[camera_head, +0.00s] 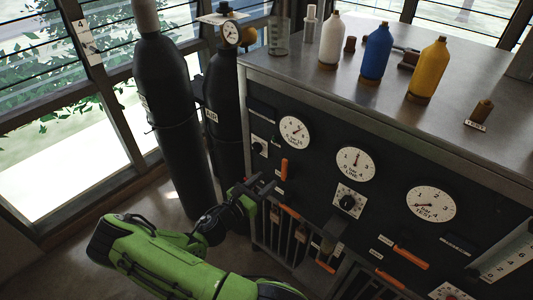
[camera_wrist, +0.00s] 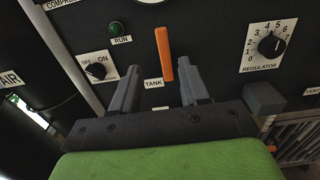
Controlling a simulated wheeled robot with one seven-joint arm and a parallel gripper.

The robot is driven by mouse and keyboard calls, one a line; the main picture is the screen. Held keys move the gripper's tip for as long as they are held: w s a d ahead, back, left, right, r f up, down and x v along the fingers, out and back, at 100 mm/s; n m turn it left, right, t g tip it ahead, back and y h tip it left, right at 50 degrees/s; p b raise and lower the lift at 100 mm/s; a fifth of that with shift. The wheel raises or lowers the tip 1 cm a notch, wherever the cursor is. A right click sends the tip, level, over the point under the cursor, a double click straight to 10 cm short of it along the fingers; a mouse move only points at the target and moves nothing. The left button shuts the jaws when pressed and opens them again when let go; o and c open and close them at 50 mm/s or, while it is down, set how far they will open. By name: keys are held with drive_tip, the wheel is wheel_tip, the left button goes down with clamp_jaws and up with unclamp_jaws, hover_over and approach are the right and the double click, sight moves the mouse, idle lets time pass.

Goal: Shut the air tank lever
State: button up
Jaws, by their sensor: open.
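The tank lever (camera_wrist: 164,54) is a slim orange handle on the dark panel, standing nearly upright just above a label reading TANK (camera_wrist: 153,84). It also shows in the head view (camera_head: 284,168), below and left of the leftmost gauge. My gripper (camera_wrist: 160,78) is open and empty in front of the panel. In the wrist view the lever appears beyond the fingertips, in the gap between them and nearer the right finger. In the head view my gripper (camera_head: 263,187) is a little below and left of the lever. I see no contact with it.
A regulator knob (camera_wrist: 270,44) is right of the lever; an OFF/ON switch (camera_wrist: 98,68) is left. Other orange levers (camera_head: 411,257) sit lower on the panel. Dark cylinders (camera_head: 175,110) stand left of it. Bottles (camera_head: 375,53) stand on the metal top (camera_head: 300,75).

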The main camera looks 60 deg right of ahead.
sight(283, 167)
drive_tip(key=shift+s+d+f, duration=0.1)
drive_tip(key=shift+s+d, duration=0.25)
drive_tip(key=shift+d, duration=1.25)
drive_tip(key=shift+s+d+r, duration=0.1)
drive_tip(key=shift+s+d, duration=0.2)
drive_tip(key=shift+d, duration=1.3)
drive_tip(key=shift+s+d+f, duration=0.1)
drive_tip(key=shift+s+d, duration=0.25)
drive_tip(key=shift+d, duration=1.25)
clamp_jaws()
drive_tip(key=shift+a, duration=0.1)
